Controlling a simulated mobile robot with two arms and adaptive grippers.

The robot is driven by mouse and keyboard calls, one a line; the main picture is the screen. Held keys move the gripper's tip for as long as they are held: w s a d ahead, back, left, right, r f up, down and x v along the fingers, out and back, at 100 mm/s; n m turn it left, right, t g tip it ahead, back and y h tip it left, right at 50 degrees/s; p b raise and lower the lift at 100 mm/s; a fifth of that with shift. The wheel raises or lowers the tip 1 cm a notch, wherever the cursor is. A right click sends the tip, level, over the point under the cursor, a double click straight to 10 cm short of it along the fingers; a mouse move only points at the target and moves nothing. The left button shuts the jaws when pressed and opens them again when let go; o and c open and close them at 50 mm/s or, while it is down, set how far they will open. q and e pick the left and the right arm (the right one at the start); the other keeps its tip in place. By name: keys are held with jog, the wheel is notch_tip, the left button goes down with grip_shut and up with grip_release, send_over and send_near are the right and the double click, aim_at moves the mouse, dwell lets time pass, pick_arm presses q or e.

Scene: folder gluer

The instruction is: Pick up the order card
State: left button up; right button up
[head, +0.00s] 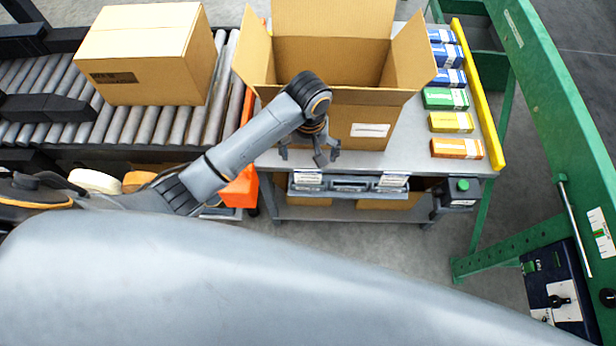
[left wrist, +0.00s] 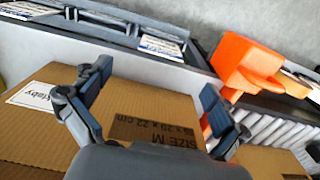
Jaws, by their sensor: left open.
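White printed cards sit in a grey holder along the table's front edge. One card (head: 310,175) is at the left slot and another card (head: 393,182) at the right slot; I cannot tell which is the order card. In the left wrist view, one card (left wrist: 36,8) is at the top left and another card (left wrist: 160,45) is at the top centre. My left gripper (head: 306,154) is open and empty, in front of the open carton and above the holder's left part. Its spread fingers also show in the left wrist view (left wrist: 154,82), over cardboard. My right gripper is out of view.
An open carton (head: 350,110) stands on the grey table (head: 455,95). Several coloured small boxes (head: 450,122) line the right side by a yellow rail (head: 480,95). A closed carton (head: 140,50) is on the roller conveyor. An orange object (left wrist: 248,65) is beside the holder.

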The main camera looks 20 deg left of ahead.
aim_at(308, 178)
pick_arm(q)
notch_tip(308, 178, down, 13)
jog(key=shift+a+r+b, duration=0.1)
jog(key=shift+a+b, duration=0.05)
jog(key=shift+b, duration=0.25)
jog(key=shift+c, duration=0.2)
jog(key=c, duration=0.8)
